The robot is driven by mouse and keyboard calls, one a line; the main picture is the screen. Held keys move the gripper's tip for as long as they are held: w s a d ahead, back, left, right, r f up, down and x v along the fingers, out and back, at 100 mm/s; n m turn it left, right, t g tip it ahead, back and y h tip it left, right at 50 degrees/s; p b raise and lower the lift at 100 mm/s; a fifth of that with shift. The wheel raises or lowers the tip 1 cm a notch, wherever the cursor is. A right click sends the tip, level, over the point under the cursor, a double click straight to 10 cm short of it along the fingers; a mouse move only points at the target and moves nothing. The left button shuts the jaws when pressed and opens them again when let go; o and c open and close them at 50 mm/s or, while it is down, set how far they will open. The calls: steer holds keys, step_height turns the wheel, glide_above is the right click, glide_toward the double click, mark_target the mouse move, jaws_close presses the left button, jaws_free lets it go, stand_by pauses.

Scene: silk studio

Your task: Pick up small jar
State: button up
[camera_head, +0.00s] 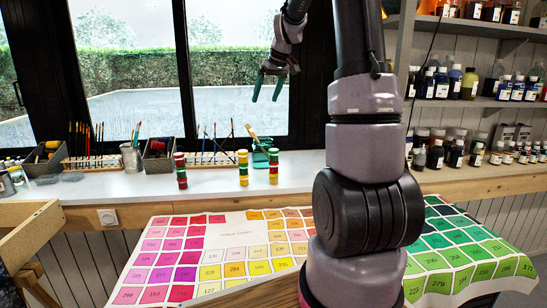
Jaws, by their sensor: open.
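Small jars with coloured lids stand in three stacks on the white windowsill counter (215,180): a left stack (181,171), a middle stack (243,168) and a right stack (273,166). Their colours include red, green, yellow and white. Which small jar the task means cannot be told. My gripper (270,91) has teal fingers and hangs in front of the window, well above the right stack. Its fingers are apart with nothing between them. My arm covers the counter to the right of the stacks.
A teal cup with brushes (260,153) stands just behind the right stack. Brush racks (208,159), a metal cup (131,157) and dark baskets (158,158) line the window. A colour chart (235,241) covers the front table. Shelves of bottles (470,103) stand right. Bare counter separates the left and middle stacks.

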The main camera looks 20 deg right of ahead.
steer(key=w+d+f+n, duration=0.2)
steer(key=w+d+f, duration=0.5)
steer(key=w+f, duration=0.15)
steer(key=n, duration=0.2)
glide_toward(275, 150)
steer(key=w, duration=0.1)
steer(key=shift+g, duration=0.5)
steer(key=x, duration=0.6)
steer(key=shift+d+f, duration=0.1)
steer(key=shift+d, duration=0.25)
steer(key=shift+y, duration=0.3)
steer(key=shift+x, duration=2.75)
steer(key=shift+w+a, duration=0.1)
steer(key=shift+a, duration=0.05)
jaws_close()
